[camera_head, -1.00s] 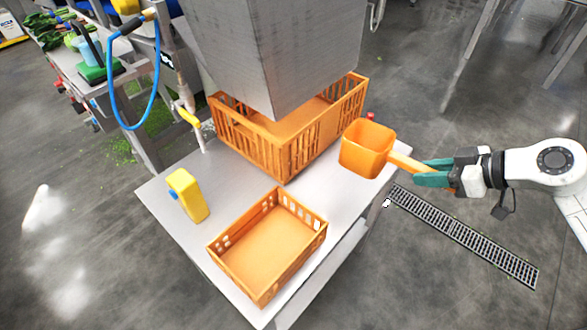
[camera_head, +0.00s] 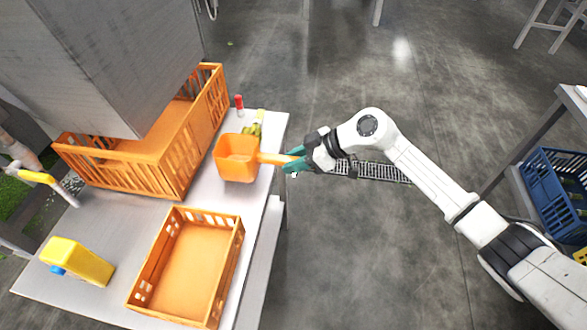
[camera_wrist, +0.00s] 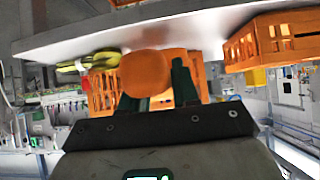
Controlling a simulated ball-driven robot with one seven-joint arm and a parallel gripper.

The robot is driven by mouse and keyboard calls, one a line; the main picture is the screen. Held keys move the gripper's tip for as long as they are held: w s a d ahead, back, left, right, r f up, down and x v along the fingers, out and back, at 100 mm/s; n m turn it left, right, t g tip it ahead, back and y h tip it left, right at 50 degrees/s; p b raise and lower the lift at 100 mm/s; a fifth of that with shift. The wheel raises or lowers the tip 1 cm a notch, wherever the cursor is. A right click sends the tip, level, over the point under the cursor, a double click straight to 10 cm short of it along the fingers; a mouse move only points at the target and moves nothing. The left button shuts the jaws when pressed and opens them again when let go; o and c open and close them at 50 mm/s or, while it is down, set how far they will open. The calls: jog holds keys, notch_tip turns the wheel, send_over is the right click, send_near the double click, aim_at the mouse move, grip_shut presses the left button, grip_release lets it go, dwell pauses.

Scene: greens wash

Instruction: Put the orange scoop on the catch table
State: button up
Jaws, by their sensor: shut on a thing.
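The orange scoop (camera_head: 237,158) is a square-mouthed cup with a straight handle. My gripper (camera_head: 291,159) is shut on its handle from the right, with green fingers on either side. The cup is over the right edge zone of the steel table (camera_head: 110,212), beside the large orange crate. I cannot tell whether it touches the tabletop or hangs above it. In the wrist view the scoop (camera_wrist: 146,73) shows as a rounded orange shape between my fingers, hiding part of the handle.
A large slatted orange crate (camera_head: 190,140) stands under a grey metal chute (camera_head: 100,60). A smaller orange crate (camera_head: 234,250) and a yellow bottle (camera_head: 85,263) are on the front of the table. A red-capped item (camera_head: 239,103) and yellow-green things (camera_head: 257,124) are behind the scoop. A blue crate (camera_head: 545,195) is far right.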

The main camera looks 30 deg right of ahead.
jog(key=shift+f, duration=1.75)
jog(key=o, duration=0.9)
